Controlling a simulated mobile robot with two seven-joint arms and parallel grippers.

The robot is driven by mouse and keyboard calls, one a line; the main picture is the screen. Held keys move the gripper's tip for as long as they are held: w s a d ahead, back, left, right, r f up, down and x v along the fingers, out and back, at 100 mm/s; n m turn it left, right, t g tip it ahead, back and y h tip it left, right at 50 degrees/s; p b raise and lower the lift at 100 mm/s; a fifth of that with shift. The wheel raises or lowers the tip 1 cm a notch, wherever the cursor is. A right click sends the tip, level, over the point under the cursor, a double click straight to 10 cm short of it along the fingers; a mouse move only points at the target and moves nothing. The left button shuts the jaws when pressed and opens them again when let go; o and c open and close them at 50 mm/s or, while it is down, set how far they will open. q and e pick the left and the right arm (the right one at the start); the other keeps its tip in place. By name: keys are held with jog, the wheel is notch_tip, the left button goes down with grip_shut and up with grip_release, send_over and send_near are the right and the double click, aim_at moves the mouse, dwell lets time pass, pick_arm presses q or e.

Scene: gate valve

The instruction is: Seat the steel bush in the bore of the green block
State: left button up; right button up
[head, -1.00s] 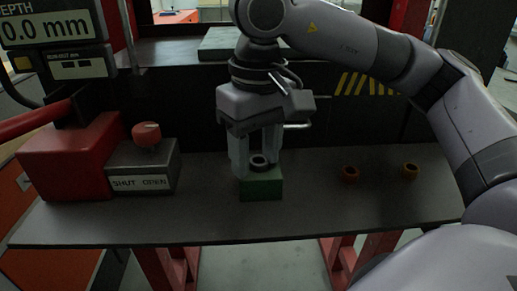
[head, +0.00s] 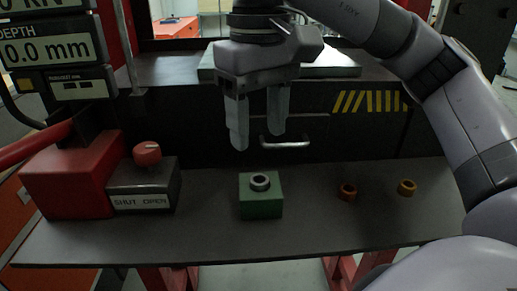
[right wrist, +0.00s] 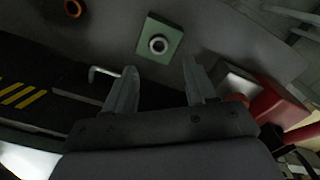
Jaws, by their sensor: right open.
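The green block (head: 261,203) sits on the grey bench near its front middle. The steel bush (head: 260,182) stands upright at the bore on top of the block, with its rim showing above the top face. How deep it sits I cannot tell. My right gripper (head: 258,145) is open and empty, above and behind the block, apart from it. In the right wrist view the block (right wrist: 150,38) and bush (right wrist: 158,45) show beyond the open fingertips (right wrist: 160,65). My left gripper is not in view.
An orange-brown ring (head: 347,192) and a yellow-brown ring (head: 406,187) lie right of the block. A red box (head: 66,177) and a grey SHUT/OPEN switch box (head: 142,185) with a red knob stand left. A metal handle (head: 286,143) is behind.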

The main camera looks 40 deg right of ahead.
notch_tip(320, 180, up, 4)
jog(key=shift+f+p, duration=0.1)
jog(key=shift+p, duration=0.45)
